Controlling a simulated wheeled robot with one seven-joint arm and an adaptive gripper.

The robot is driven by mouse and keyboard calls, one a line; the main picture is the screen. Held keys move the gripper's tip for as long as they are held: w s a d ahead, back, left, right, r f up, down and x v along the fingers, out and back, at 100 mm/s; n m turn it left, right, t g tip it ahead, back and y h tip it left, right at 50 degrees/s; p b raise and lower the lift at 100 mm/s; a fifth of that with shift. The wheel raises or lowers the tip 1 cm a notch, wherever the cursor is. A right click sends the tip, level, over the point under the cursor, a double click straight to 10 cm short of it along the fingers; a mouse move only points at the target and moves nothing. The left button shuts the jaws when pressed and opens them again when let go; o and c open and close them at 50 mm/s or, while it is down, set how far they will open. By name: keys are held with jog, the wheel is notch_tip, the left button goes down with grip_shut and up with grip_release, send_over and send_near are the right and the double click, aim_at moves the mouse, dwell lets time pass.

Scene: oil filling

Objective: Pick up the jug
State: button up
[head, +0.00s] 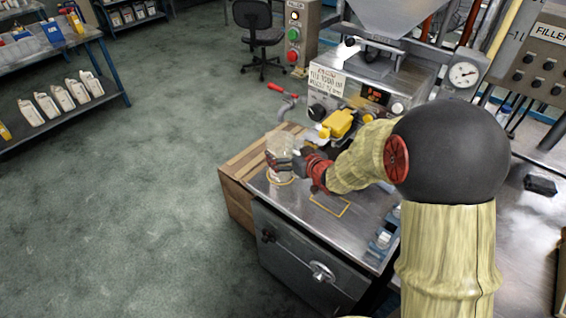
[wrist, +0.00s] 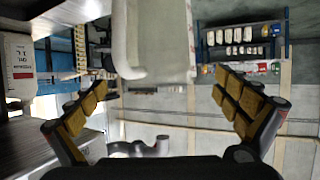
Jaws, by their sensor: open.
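The jug (head: 283,147) is a clear, see-through vessel standing near the left end of the metal worktop (head: 352,222). In the wrist view a pale, translucent body (wrist: 165,40), seemingly the jug, shows at the top middle, beyond the fingers and between their lines. My gripper (head: 285,166) is at the jug, low on its near side, and partly covers it. In the wrist view my gripper (wrist: 168,108) has its two padded fingers wide apart with nothing between the pads. Whether any finger touches the jug cannot be told.
The filling machine (head: 355,85) with a yellow part (head: 338,122) stands behind the worktop. A yellow outlined square (head: 328,205) marks the worktop. A wooden crate (head: 236,195) adjoins its left side. Shelves with white bottles (head: 62,96) stand far left; the floor between is clear.

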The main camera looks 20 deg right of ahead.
aim_at(282, 146)
jog(key=b+x, duration=0.1)
jog(key=x, duration=0.3)
jog(key=shift+w+a+f, duration=0.1)
jog(key=shift+w+f, duration=0.15)
jog(key=shift+c, duration=0.7)
jog(key=c, duration=1.4)
jog(key=shift+c, duration=0.2)
jog(key=shift+r, duration=0.1)
